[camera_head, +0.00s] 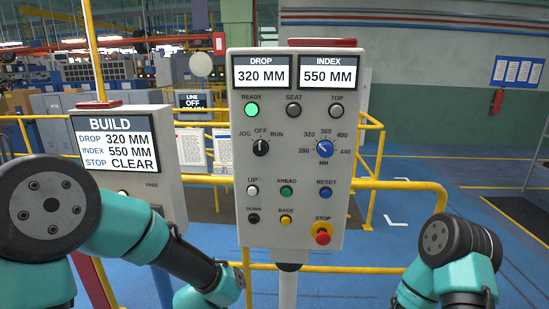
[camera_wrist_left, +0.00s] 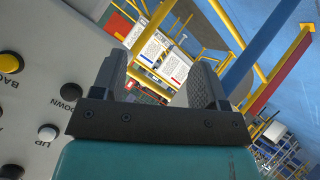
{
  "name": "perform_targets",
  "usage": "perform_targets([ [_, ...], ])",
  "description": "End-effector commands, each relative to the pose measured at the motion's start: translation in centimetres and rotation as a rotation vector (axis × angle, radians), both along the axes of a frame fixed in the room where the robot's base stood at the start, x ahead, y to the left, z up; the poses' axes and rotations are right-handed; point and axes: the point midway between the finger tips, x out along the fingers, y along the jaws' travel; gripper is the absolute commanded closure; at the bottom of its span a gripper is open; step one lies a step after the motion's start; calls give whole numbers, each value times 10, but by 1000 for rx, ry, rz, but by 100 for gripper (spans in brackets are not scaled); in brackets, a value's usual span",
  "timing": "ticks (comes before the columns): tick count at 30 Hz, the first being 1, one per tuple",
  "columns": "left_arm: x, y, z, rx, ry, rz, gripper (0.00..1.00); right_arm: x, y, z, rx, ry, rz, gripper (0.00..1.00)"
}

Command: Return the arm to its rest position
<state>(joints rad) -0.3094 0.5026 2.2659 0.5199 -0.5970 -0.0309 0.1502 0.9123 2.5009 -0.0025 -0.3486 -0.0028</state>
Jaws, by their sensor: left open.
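The panel reads DROP 320 MM and INDEX 550 MM, with its green READY lamp (camera_head: 251,110) lit. A red STOP button (camera_head: 322,238) sits low on it. The BUILD box (camera_head: 165,180) stands left. Yellow rails (camera_head: 400,186) run behind. Blue floor is open at right.

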Motion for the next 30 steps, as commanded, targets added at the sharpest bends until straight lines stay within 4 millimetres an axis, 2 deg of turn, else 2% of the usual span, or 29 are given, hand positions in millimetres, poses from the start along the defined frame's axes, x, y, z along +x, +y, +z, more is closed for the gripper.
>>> perform_targets([
  [1,-8,12,-32,24,66,-20,33,0,0,0,0,0,0,100],
  [6,-46,42,-121,72,272,-111,33,0,0,0,0,0,0,100],
  [8,-64,52,-150,80,346,-145,33,0,0,0,0,0,0,100],
  [12,-116,72,-212,76,525,-230,33,0,0,0,0,0,0,100],
  [15,-156,82,-246,58,642,-289,33,0,0,0,0,0,0,100],
  [18,-188,87,-268,35,726,-336,33,0,0,0,0,0,0,100],
  [21,-205,89,-278,20,771,-365,33,0,0,0,0,0,0,100],
  [24,-211,89,-281,15,785,-376,33,0,0,0,0,0,0,100],
  [30,-210,89,-281,16,782,-374,33,0,0,0,0,0,0,100],
])
